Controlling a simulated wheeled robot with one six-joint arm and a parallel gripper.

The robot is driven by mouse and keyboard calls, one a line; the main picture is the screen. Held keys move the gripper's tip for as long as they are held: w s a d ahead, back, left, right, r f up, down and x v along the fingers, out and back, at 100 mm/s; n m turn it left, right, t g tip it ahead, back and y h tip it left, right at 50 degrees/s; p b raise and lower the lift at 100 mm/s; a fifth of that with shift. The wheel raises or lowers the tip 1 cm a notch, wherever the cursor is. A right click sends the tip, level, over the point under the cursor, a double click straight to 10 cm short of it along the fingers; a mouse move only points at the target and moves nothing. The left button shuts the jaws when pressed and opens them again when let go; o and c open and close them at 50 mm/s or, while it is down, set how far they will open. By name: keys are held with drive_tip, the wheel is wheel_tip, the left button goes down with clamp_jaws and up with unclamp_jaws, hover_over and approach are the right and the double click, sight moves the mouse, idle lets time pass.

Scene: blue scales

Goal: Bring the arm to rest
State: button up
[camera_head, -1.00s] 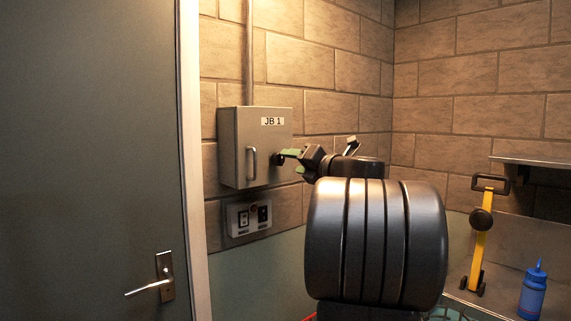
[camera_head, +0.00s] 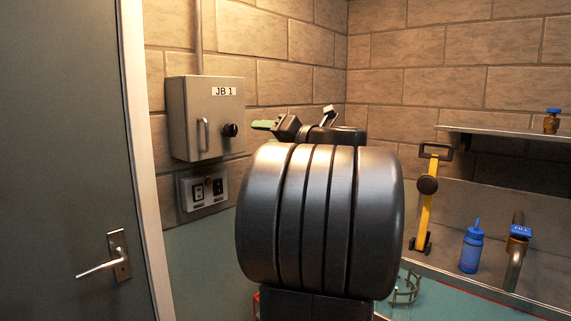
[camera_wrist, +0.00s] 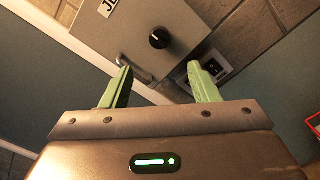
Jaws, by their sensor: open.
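My gripper (camera_wrist: 160,88) shows in the wrist view with its two green fingers apart and nothing between them. In the head view its green fingertip (camera_head: 264,125) is to the right of the grey box labelled JB 1 (camera_head: 188,95), apart from the black knob (camera_head: 230,130). In the wrist view the box (camera_wrist: 185,22) and its knob (camera_wrist: 159,39) lie beyond the fingers. The box's door looks closed. My arm's large dark link fills the middle of the head view and hides what is behind it.
A switch plate (camera_head: 203,190) is below the box. A grey door (camera_head: 60,150) with a lever handle stands at left.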

sight(235, 131)
drive_tip(key=p+x, duration=0.1)
drive_tip(key=x, duration=1.2)
drive_tip(key=shift+w+a, duration=0.1)
drive_tip(key=shift+a, duration=0.05)
